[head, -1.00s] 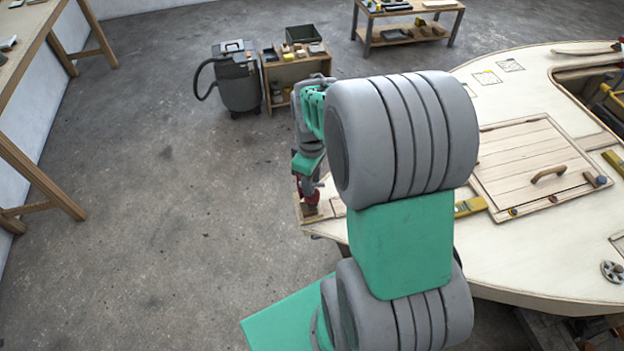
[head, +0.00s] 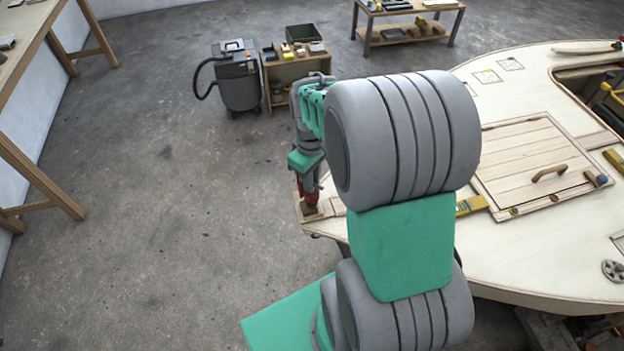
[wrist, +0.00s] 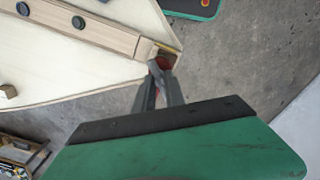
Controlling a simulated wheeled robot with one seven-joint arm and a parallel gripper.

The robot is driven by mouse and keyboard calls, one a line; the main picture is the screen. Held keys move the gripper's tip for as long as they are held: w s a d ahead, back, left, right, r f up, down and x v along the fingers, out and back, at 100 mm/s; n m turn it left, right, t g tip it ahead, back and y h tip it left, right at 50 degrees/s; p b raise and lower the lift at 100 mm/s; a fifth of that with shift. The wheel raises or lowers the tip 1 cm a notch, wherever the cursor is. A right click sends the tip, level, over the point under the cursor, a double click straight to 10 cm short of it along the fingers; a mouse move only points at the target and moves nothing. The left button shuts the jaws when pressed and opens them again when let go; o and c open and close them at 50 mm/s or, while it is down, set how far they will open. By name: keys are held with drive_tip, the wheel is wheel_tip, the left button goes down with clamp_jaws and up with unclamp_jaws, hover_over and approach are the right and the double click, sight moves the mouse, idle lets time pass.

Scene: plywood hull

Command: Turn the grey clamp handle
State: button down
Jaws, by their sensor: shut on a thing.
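My gripper (wrist: 158,74) points down at the corner of the plywood hull, with its two dark fingers closed together at the tips. It is shut on the grey clamp handle, which is mostly hidden between the fingers. A red clamp part (wrist: 165,62) shows just past the fingertips, at the end of a wooden strip. In the head view, the red of the clamp (head: 311,197) shows below my wrist at the hull's left corner. The handle cannot be made out there.
The plywood hull (head: 540,250) fills the right side, with a plank hatch (head: 525,155) and wooden handle on top. A workbench (head: 25,50) stands at left. A vacuum (head: 238,80) and low shelf (head: 290,75) stand behind. The floor left of the hull is clear.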

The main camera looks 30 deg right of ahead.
drive_tip(key=m, duration=0.3)
drive_tip(key=c, duration=1.3)
unclamp_jaws()
wheel_tip(320, 180, up, 8)
drive_tip(key=shift+f+b, duration=0.1)
drive_tip(key=shift+b, duration=0.65)
